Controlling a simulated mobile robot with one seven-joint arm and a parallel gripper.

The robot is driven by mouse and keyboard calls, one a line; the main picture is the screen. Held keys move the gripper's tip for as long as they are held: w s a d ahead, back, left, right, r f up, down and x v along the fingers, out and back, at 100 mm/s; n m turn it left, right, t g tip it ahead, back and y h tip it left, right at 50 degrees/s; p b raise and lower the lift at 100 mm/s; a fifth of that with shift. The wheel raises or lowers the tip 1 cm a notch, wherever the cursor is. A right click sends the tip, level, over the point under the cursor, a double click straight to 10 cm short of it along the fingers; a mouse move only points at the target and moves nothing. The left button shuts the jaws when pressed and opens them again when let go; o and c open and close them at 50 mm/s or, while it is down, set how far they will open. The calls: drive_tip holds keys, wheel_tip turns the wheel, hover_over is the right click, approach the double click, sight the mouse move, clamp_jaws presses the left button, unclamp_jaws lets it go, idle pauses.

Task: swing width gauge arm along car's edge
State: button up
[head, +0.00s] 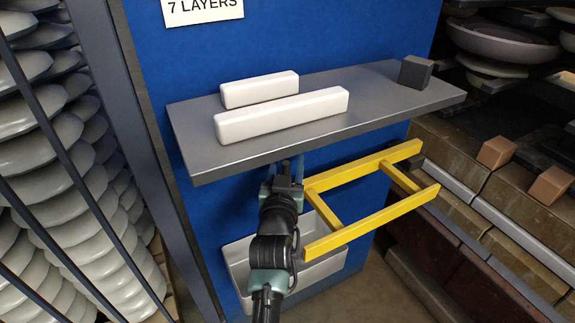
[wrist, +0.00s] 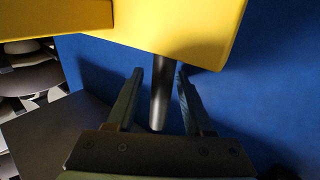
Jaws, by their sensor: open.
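The width gauge arm appears to be the yellow ladder-like frame (head: 330,240), which juts right from the blue panel below the grey shelf. Its yellow underside (wrist: 190,25) fills the top of the wrist view. A dark round rod (wrist: 159,100) hangs down from it. My gripper (head: 284,168) is under the shelf's front edge, just left of the yellow frame. In the wrist view my gripper (wrist: 160,75) is open, with one finger on each side of the rod and gaps visible. The car appears to be the brick-built deck (head: 455,165) at right; its near part is partly behind the yellow frame.
The grey shelf (head: 190,150) overhangs my gripper and holds two white bars (head: 285,114) and a dark block (head: 416,72). A pale bin (head: 240,290) is below. Insulator stacks (head: 95,215) stand behind bars at left. Two orange-brown blocks (head: 551,185) sit at right.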

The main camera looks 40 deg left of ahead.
clamp_jaws()
idle(0.3)
idle(1.2)
